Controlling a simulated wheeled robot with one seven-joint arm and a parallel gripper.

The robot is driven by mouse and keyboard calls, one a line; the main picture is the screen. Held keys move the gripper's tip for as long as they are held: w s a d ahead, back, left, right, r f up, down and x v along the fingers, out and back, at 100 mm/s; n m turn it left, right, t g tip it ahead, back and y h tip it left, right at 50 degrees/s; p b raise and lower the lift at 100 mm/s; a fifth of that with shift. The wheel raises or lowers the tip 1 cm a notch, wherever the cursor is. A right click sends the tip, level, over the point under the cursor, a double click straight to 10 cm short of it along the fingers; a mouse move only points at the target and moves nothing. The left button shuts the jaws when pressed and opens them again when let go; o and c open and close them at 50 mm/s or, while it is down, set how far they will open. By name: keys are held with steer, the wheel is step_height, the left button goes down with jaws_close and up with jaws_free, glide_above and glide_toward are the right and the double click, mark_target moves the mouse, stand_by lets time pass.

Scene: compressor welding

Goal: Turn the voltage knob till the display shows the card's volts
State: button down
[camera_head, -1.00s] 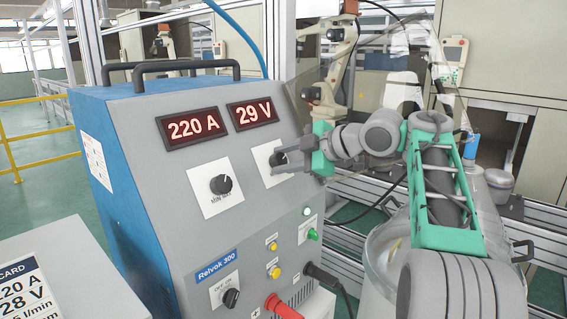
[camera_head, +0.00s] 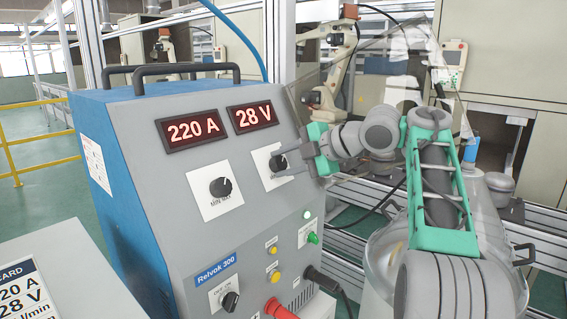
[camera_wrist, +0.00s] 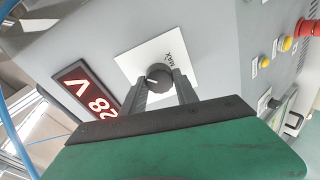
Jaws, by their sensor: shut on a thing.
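The voltage knob (camera_wrist: 158,77) is a black round knob with a white mark on a white plate; in the head view (camera_head: 278,162) my fingers partly cover it. My gripper (camera_wrist: 160,84) is shut on the knob, one finger on each side; it also shows in the head view (camera_head: 285,170). The voltage display (camera_head: 252,116) reads 28 V in red digits, and the same display shows turned in the wrist view (camera_wrist: 87,90). The card (camera_head: 25,295) at the lower left reads 220 A and 28 V; its lower part is cut off.
The current display (camera_head: 192,131) reads 220 A, above the current knob (camera_head: 220,186). Black handles (camera_head: 185,70) stand on top of the blue-sided welder.

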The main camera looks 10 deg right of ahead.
steer(key=shift+f, duration=0.1)
steer(key=c, duration=0.9)
jaws_free()
steer(key=shift+c, duration=0.2)
steer(key=p+v, duration=0.8)
steer(key=shift+a, duration=0.1)
